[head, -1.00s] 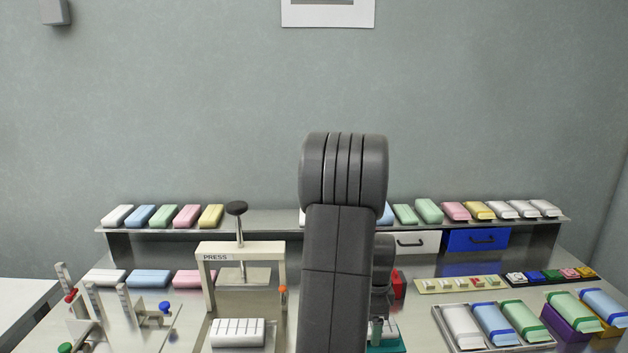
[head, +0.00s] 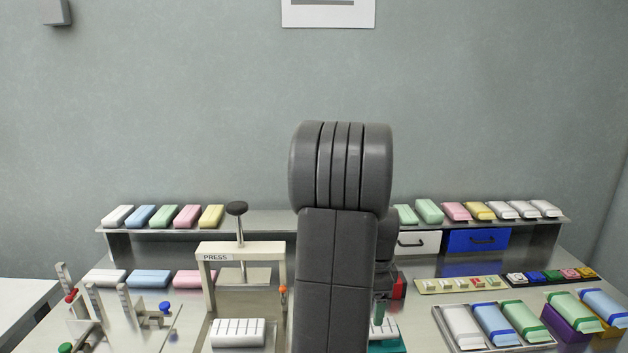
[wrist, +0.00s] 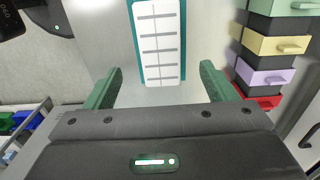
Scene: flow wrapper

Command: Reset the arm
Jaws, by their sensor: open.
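My gripper (wrist: 160,88) shows in the wrist view with its two green fingers spread wide apart and nothing between them. A white slotted block (wrist: 158,42) on a teal base lies beyond the fingertips, apart from them. The teal base (head: 388,345) shows partly at the arm's right side.
A press (head: 240,250) with a white slotted block (head: 238,332) stands left of my arm. Upright posts with coloured knobs (head: 95,300) are at far left. A tray of wrapped bars (head: 470,348) is at right. A shelf (head: 270,222) runs behind. Small coloured drawers (wrist: 270,45) stand right in the wrist view.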

